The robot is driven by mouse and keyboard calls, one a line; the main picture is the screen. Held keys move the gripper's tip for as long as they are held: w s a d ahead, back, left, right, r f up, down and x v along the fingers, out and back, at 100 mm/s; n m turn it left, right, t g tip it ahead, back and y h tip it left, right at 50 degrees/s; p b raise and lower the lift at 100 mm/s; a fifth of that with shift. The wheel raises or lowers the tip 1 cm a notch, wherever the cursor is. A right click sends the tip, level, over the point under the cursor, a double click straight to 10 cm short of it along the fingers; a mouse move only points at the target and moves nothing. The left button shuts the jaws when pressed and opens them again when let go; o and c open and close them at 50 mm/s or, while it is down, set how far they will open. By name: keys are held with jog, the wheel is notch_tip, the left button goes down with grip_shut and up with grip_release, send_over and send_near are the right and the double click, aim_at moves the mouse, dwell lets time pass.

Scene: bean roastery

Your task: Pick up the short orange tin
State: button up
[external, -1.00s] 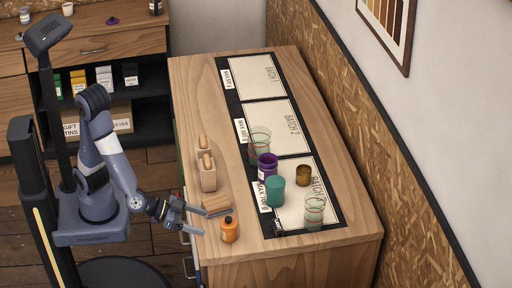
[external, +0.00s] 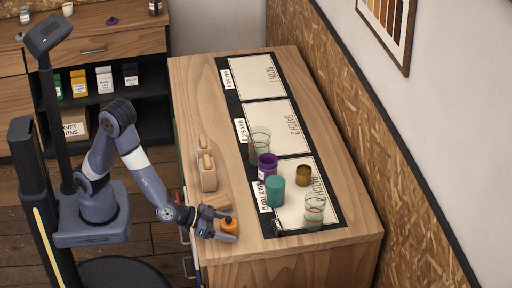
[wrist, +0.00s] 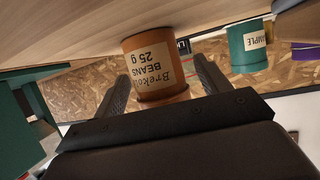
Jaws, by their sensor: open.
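The short orange tin (external: 229,226) stands near the front left edge of the wooden counter. In the wrist view the orange tin (wrist: 152,68) appears upside down, with a cream label reading "BEANS 25 g". My gripper (external: 229,234) is open at the tin, with a finger on either side of it. In the wrist view my gripper (wrist: 160,92) has its two dark fingers left and right of the tin's lid end. A small gap shows beside the tin, and I cannot tell whether either finger touches it.
A teal tin (external: 275,192), a purple tin (external: 267,168), a brown jar (external: 303,176) and clear glasses (external: 314,210) stand to the right on the batch mat (external: 290,232). Bare counter (external: 310,250) lies in front.

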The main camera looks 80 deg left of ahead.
jog(key=shift+w, duration=0.1)
jog(key=c, duration=1.1)
jog(key=shift+o, duration=0.2)
